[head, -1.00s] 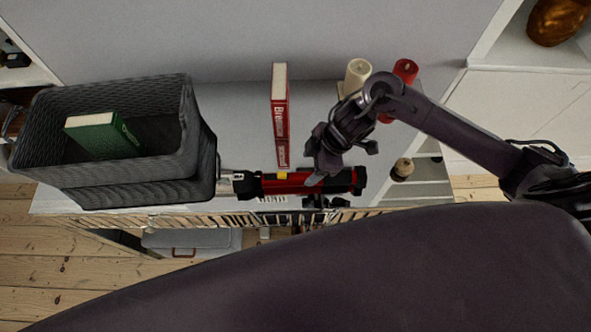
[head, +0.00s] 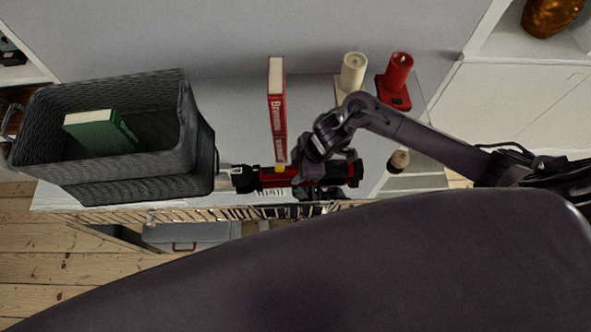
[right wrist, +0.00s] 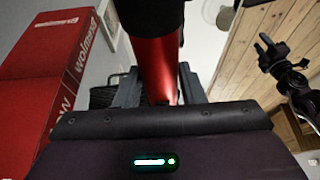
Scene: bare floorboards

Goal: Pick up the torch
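The torch (head: 277,179) is red and black and lies on its side on top of the white shelf unit, near its front edge. My right gripper (head: 322,180) is down over the torch's right part and hides some of it. In the right wrist view, the torch's red body (right wrist: 158,58) runs between the two dark fingers (right wrist: 160,88), one on each side; the gripper looks open around it. A dark clamp-like shape (right wrist: 283,68) at the right of that view looks like my left gripper, but whether it is open is unclear.
A dark woven basket (head: 60,165) holding a green book (head: 103,132) stands to the left of the torch. A red book (head: 277,105) stands upright behind it. A cream candle (head: 353,72) and a red candle (head: 398,72) stand behind right. A small round object (head: 399,160) is to the right.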

